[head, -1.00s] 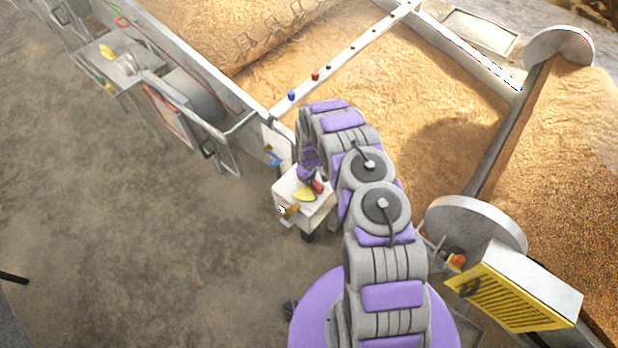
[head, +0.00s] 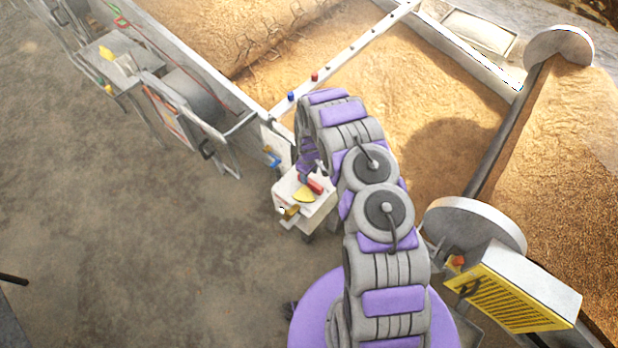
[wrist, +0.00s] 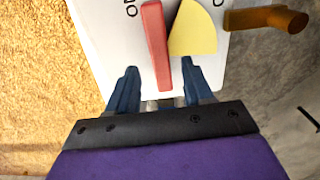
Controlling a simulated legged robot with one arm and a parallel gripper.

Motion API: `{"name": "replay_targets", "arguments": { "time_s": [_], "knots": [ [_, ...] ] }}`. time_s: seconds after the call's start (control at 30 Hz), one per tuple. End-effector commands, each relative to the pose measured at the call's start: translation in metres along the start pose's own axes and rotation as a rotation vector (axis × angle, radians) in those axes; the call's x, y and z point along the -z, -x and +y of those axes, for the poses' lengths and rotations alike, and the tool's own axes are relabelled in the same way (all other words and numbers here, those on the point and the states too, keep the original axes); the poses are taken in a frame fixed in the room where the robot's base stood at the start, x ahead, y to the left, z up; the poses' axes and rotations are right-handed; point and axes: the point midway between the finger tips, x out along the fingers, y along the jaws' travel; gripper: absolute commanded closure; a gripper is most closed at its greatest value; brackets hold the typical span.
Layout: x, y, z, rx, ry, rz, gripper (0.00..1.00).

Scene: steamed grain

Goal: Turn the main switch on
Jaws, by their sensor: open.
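The switch box is a white box (head: 309,214) left of my arm in the head view. Its white face (wrist: 105,35) fills the upper middle of the wrist view and carries partly hidden black lettering. A red bar-shaped handle (wrist: 156,45) stands on this face, beside a yellow rounded piece (wrist: 194,30). In the head view the red handle (head: 315,184) shows close to the end of my arm. My gripper (wrist: 158,84) is open, with blue fingers on either side of the red handle's near end. Whether either finger touches the handle I cannot tell.
A brown-yellow handle (wrist: 268,18) sticks out from the box's right side. Grain beds (head: 445,95) lie behind my arm, edged by a white rail (head: 350,52). A yellow-grilled box (head: 510,295) stands at right. The floor at left (head: 140,240) is largely clear.

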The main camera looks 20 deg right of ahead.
Motion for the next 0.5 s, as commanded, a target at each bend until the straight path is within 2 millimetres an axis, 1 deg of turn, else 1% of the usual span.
{"name": "replay_targets", "arguments": {
  "time_s": [0.03,0.1,0.5],
  "knots": [
    [0.000,0.011,0.000,-0.001,0.000,0.000,0.49],
    [0.001,0.024,0.001,-0.002,0.000,0.002,0.49],
    [0.000,0.095,0.000,0.003,0.000,-0.003,0.49]
  ]
}}
